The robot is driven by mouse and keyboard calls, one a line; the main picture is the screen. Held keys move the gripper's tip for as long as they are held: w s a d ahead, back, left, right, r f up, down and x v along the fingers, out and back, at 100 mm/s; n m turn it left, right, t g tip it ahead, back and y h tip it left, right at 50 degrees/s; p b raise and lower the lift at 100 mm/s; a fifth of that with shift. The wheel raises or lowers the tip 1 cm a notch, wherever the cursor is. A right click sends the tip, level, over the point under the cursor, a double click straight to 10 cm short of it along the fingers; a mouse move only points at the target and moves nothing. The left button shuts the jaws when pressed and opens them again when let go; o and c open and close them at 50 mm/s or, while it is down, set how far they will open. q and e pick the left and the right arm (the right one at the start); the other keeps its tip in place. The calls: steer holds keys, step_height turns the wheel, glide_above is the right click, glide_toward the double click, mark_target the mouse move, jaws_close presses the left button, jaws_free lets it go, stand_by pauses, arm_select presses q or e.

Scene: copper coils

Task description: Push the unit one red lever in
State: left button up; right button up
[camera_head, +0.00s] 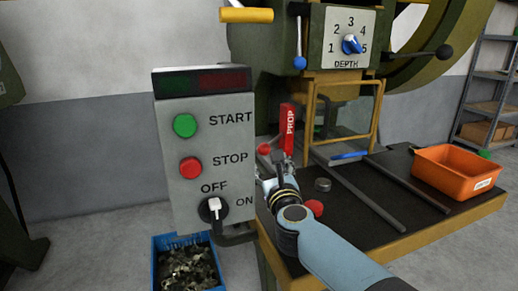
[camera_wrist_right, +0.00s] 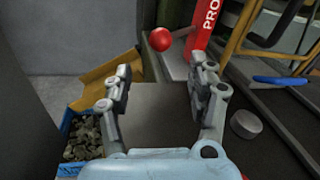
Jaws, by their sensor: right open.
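A red ball knob (camera_head: 264,149), which looks like the red lever's end, shows left of the red PROP block (camera_head: 287,128) on the press. In the right wrist view the red knob (camera_wrist_right: 160,39) sits beyond the fingertips, roughly centred between them and apart from them. My right gripper (camera_head: 267,175) is just in front of and below the knob in the head view. In the wrist view my right gripper (camera_wrist_right: 163,82) is open with nothing between its fingers. My left gripper is not in view.
A control box (camera_head: 190,135) with START and STOP buttons stands close left of my right gripper. A blue bin (camera_head: 160,262) of metal scraps is below it. On the dark bench lie bars, a round metal piece (camera_head: 323,184), another red knob (camera_head: 314,207) and an orange bin (camera_head: 452,182).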

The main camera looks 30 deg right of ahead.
mark_target(265, 152)
steer(key=x, duration=0.5)
steer(key=shift+b, duration=0.4)
steer(key=b+x, duration=0.1)
steer(key=x, duration=0.3)
steer(key=shift+s, duration=0.1)
steer(key=shift+w+d, duration=0.15)
steer(key=shift+w, duration=0.3)
steer(key=c, duration=0.7)
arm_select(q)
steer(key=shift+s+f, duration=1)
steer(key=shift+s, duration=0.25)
arm_select(e)
jaws_close()
